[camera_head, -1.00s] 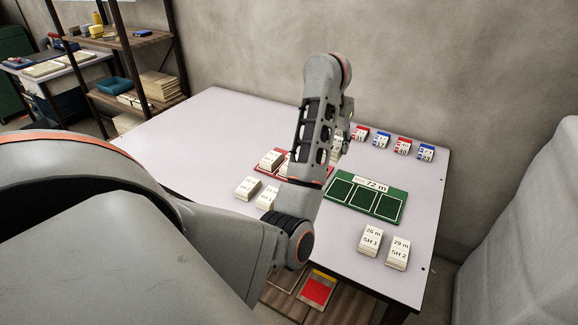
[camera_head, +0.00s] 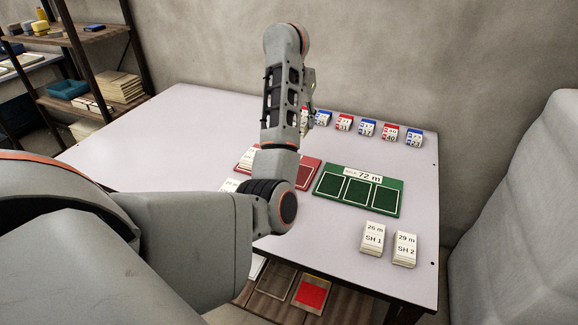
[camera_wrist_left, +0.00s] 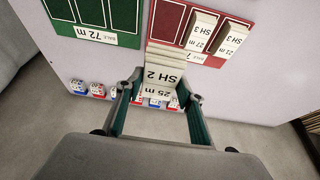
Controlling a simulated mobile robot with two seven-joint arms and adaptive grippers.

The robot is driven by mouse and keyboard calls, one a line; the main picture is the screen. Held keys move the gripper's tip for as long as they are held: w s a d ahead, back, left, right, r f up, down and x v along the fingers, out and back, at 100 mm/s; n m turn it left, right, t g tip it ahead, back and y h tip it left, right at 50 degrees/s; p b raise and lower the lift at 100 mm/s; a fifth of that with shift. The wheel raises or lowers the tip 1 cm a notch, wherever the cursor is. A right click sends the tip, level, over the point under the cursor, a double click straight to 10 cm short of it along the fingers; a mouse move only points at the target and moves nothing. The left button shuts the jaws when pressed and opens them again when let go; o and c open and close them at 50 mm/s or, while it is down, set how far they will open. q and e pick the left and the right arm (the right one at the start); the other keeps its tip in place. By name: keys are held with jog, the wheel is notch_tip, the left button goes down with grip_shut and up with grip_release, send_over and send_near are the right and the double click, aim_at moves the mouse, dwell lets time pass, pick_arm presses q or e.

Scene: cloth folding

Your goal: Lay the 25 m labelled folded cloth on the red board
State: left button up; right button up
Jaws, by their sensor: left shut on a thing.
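My left gripper (camera_wrist_left: 160,95) is shut on the folded white cloth labelled 25 m, SH 2 (camera_wrist_left: 163,83), which sits between its fingers in the left wrist view. The red board (camera_wrist_left: 228,57) lies on the table just beyond the cloth in that view. Two folded cloths, 27 m (camera_wrist_left: 200,32) and 22 m (camera_wrist_left: 230,40), lie on it in two cells; the third cell (camera_wrist_left: 168,20) looks bare. In the head view the red board (camera_head: 312,165) is partly hidden by my left arm. The held cloth is hard to make out there. My right gripper is not in view.
A green board (camera_head: 331,187) labelled 72 m lies right of the red board, its cells bare. Cloths 26 m (camera_head: 373,236) and 29 m (camera_head: 404,247) lie near the front right. Several red and blue labelled blocks (camera_head: 367,127) line the back edge, by the wall.

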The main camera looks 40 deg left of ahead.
pick_arm(q)
notch_tip(320, 180, down, 13)
jog(key=b, duration=0.2)
jog(key=shift+r+b, duration=0.2)
jog(key=shift+b, duration=0.2)
jog(key=shift+f+b, duration=0.65)
jog(key=shift+f, duration=2)
jog(key=shift+r, duration=0.1)
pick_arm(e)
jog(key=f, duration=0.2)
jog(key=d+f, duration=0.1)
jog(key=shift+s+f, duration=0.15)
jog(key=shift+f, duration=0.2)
pick_arm(q)
jog(key=o, duration=0.8)
jog(key=shift+f, duration=0.2)
jog(key=o, duration=0.3)
